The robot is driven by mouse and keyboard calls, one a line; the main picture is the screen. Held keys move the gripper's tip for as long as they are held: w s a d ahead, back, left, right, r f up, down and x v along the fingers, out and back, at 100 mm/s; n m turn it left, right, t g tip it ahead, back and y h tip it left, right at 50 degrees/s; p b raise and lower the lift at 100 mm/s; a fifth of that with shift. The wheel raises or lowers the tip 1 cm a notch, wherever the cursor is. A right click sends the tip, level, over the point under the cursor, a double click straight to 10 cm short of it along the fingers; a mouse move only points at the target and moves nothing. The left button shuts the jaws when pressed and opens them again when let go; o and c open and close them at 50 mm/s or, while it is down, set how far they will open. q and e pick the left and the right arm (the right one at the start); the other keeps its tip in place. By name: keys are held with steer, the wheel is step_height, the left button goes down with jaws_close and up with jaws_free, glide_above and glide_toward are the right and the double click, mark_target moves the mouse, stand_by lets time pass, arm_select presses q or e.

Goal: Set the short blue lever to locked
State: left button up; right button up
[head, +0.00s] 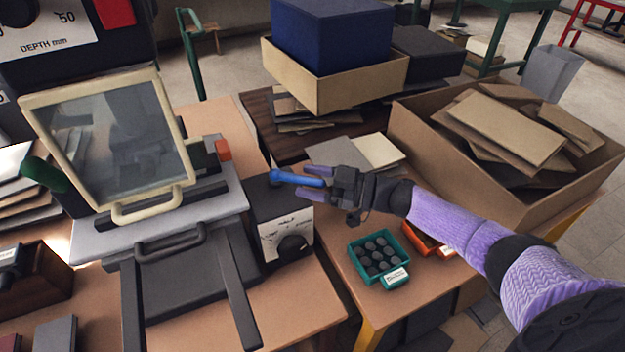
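The short blue lever (298,180) sticks out to the right from the top of a black box with a white front plate (285,238). Its rounded left end sits at the pivot over the box. My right gripper (306,182), with purple fingers, reaches in from the right. Its fingers are apart, one on each side of the lever's outer end, with the lever between them. I see no clear grip on it. The lettering on the plate is too small to read, and a dark knob (292,246) sits on the plate. My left gripper is not in view.
A cream-framed clear guard (110,140) with a handle stands left of the box. A teal tray (381,278) of dark round pieces lies below my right gripper. A large carton (497,190) of cardboard pieces stands behind my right arm. Bench space before the box is clear.

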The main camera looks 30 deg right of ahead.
steer(key=p+v, duration=0.1)
steer(key=v, duration=0.9)
